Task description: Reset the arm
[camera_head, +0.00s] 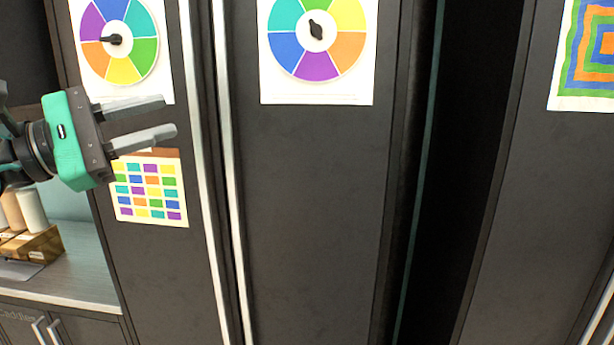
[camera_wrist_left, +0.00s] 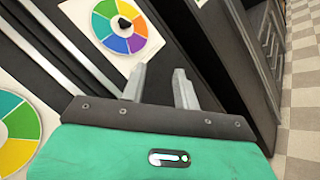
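My left gripper (camera_head: 160,120) comes in from the left in the head view, in front of a dark cabinet door. Its two grey fingers point right and stand apart, with nothing between them. The left wrist view also shows my left gripper (camera_wrist_left: 160,85), with its fingers parted and empty over the dark doors. My right gripper is in neither view.
Dark tall cabinet doors (camera_head: 310,200) with long metal handles (camera_head: 232,200) fill the middle. Colour wheel posters (camera_head: 317,85) and a grid chart (camera_head: 150,188) hang on them. A counter (camera_head: 85,265) at left bears a wooden box (camera_head: 35,243) with containers. A checkered floor (camera_wrist_left: 300,100) shows at right in the wrist view.

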